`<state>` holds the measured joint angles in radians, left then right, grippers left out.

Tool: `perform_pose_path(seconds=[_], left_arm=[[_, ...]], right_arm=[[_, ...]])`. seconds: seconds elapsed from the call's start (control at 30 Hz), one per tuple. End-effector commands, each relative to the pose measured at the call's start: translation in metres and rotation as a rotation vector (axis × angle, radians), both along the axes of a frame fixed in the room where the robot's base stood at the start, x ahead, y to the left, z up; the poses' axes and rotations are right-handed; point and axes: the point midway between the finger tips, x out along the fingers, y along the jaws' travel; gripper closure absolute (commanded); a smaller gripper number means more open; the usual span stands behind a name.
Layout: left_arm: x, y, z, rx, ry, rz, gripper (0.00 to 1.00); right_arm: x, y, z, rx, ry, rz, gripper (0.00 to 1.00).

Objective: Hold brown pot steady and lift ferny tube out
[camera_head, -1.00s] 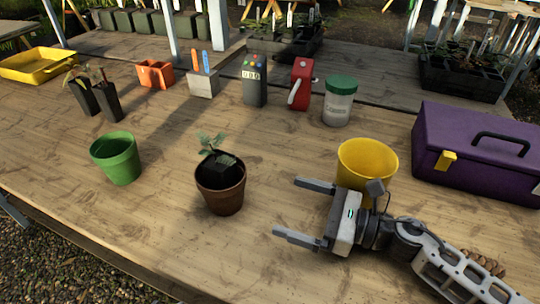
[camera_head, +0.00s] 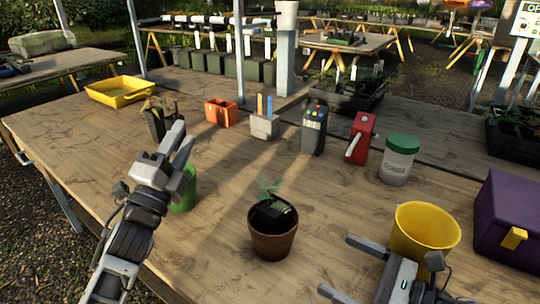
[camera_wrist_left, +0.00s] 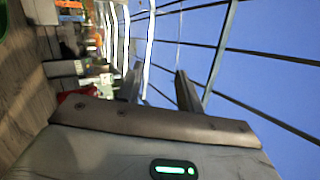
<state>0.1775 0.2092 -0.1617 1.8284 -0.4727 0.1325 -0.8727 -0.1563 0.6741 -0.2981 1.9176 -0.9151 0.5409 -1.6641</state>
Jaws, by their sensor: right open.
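The brown pot (camera_head: 272,243) stands upright on the wooden table in the head view. The ferny tube, a dark square tube (camera_head: 270,214) with small green leaves (camera_head: 268,187), sits tilted in it, its lower part hidden by the pot. My left gripper (camera_head: 184,143) is raised left of the pot, in front of the green pot (camera_head: 187,190). Its fingers stand apart and empty in the left wrist view (camera_wrist_left: 160,88). My right gripper (camera_head: 337,266) is open and empty, right of the brown pot and apart from it.
A yellow pot (camera_head: 425,232) stands by my right gripper, with a purple toolbox (camera_head: 507,215) beyond. Dark tubes (camera_head: 157,122) stand behind my left gripper. Farther back are an orange container (camera_head: 221,112), a red object (camera_head: 361,138) and a green-lidded jar (camera_head: 398,160).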

Motion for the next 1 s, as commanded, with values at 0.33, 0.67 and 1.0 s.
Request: perform_pose_path(seconds=[0.33,0.67,1.0], left_arm=[[-0.043,-0.178,0.099,0.369,-0.525,-0.424,0.64],[-0.138,-0.308,0.07,1.067,-1.091,-0.967,0.64],[-0.101,-0.245,-0.01,2.091,-1.188,-1.473,0.64]], right_arm=[[0.0,0.0,0.0,0.0,0.0,0.0,0.0],[0.0,0.0,0.0,0.0,0.0,0.0,0.0],[0.0,0.0,0.0,0.0,0.0,0.0,0.0]])
